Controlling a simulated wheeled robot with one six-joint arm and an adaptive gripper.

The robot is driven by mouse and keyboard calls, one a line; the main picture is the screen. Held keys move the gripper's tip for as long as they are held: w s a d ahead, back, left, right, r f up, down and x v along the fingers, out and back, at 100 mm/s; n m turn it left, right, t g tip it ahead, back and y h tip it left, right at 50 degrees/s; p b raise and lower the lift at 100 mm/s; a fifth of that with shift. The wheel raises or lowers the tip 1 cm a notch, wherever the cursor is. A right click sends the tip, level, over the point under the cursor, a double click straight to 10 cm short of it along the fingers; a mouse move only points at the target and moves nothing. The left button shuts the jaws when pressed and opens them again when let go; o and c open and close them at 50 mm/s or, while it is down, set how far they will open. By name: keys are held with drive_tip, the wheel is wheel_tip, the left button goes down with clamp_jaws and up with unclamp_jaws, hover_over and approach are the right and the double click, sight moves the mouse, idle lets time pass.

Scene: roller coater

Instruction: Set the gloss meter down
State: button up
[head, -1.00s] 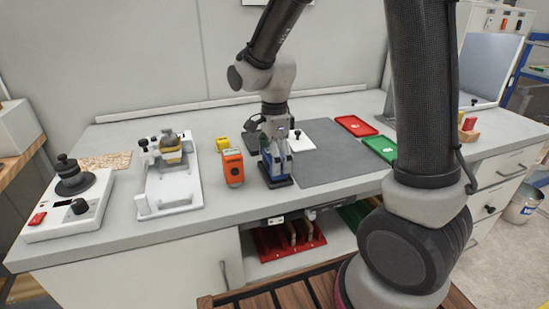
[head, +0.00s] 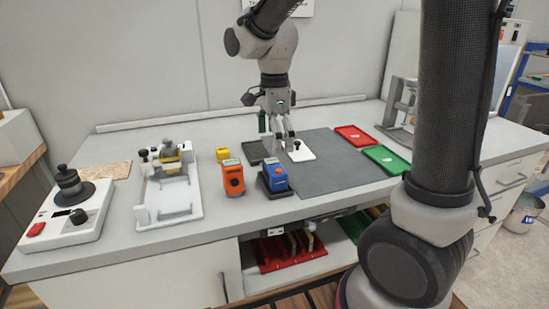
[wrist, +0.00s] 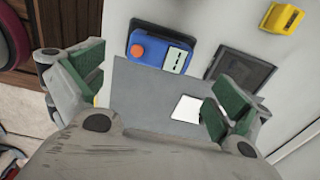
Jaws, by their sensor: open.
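The blue meter (head: 274,176), which I take to be the gloss meter, sits upright on a dark base on the bench, at the left edge of the grey mat (head: 335,185). It also shows in the wrist view (wrist: 160,48), with an orange button and a light display. In the wrist view the green-padded fingers are spread wide.
An orange device (head: 232,178) stands close left of the blue meter. A yellow block (head: 222,154) and a dark square tray (head: 257,151) lie behind. Red (head: 355,135) and green (head: 384,159) trays lie right. The mat's front and right are clear.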

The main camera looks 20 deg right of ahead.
drive_tip(key=s+d+r+n+t, duration=0.2)
drive_tip(key=s+d+r+n, duration=0.6)
drive_tip(key=s+d+n, duration=0.15)
drive_tip(key=s+d+n+t, duration=0.2)
drive_tip(key=s+d+n, duration=0.3)
drive_tip(key=s+n, duration=0.3)
drive_tip(key=shift+s+d+f, duration=0.2)
drive_tip(key=shift+s+f, duration=0.2)
drive_tip(key=shift+s, duration=0.35)
